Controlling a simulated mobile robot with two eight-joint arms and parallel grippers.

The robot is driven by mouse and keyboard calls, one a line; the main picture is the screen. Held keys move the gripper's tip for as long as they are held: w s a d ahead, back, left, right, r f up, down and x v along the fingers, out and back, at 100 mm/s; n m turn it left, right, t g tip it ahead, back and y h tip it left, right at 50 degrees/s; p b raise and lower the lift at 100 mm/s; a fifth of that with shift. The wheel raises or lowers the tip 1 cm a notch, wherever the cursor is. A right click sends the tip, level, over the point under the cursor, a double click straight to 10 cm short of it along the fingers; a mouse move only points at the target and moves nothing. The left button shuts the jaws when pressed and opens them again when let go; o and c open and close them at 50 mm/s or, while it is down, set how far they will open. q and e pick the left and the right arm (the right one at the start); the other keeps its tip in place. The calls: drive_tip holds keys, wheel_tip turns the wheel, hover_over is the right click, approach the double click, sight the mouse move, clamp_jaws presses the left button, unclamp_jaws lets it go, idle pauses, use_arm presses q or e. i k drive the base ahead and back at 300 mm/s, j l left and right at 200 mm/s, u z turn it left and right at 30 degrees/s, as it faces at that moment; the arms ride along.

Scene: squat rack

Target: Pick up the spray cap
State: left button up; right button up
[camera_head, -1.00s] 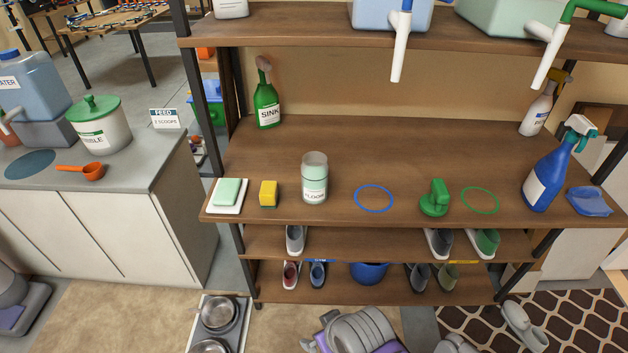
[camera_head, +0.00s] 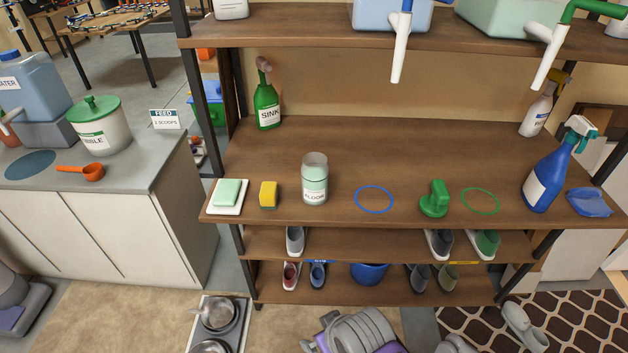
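No separate piece is clearly a spray cap. A small green piece with an upright part on a round base (camera_head: 435,199) stands on the shelf between a blue ring (camera_head: 374,199) and a green ring (camera_head: 480,200); I cannot tell if it is the cap. Spray heads sit on the green SINK bottle (camera_head: 267,107) at the back left, the blue bottle (camera_head: 548,180) at the right, whose head is teal and white, and a white bottle (camera_head: 536,114) at the back right. Neither of my grippers is in view.
On the wooden shelf (camera_head: 330,150) stand a FLOOR jar (camera_head: 315,181), a yellow sponge (camera_head: 268,194), a soap dish (camera_head: 239,209) and a blue dustpan-like piece (camera_head: 589,202). White spouts (camera_head: 401,45) hang from the upper shelf. The shelf's middle back is clear.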

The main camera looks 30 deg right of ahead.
sight(434, 205)
drive_tip(key=z, duration=1.9)
